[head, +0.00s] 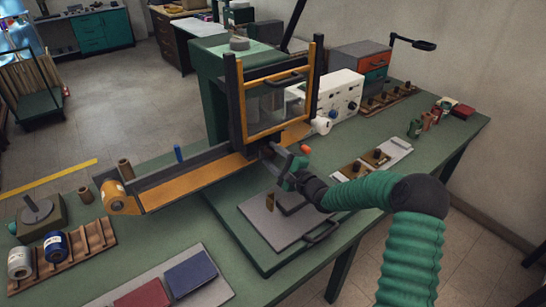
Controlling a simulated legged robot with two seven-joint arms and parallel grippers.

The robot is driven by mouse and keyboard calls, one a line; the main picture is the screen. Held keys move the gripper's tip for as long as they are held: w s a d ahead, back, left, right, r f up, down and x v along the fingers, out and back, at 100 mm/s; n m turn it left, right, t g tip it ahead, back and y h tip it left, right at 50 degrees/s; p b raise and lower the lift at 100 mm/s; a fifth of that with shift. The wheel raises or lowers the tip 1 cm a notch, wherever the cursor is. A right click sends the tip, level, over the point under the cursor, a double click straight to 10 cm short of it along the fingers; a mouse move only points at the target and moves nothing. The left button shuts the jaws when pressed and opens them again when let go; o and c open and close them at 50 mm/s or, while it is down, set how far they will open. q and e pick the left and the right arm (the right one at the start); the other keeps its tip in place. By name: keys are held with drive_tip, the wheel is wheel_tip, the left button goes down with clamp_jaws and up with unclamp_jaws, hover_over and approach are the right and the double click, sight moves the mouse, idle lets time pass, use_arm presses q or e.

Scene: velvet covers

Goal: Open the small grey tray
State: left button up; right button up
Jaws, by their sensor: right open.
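The small grey tray appears to be the flat grey panel (285,232) low on the front of the green machine. A dark bar handle (322,232) sits at its front right edge, and a small brass-coloured piece stands upright on it. My right arm, in a green ribbed sleeve, comes in from the lower right. My left gripper is not in view.
The machine's dark and orange upright frame (282,90) and an orange-tipped lever (305,149) stand just behind my gripper. An orange roller bed (190,180) reaches left. Red and blue books (190,273) lie at the front. Sample boards (375,160) lie right.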

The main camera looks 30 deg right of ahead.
drive_tip(key=shift+a+r, duration=0.15)
drive_tip(key=shift+a, duration=0.05)
drive_tip(key=shift+d, duration=0.25)
drive_tip(key=c, duration=1)
drive_tip(key=shift+s, duration=0.1)
clamp_jaws()
drive_tip(key=shift+a+f, duration=0.1)
drive_tip(key=shift+f, duration=0.15)
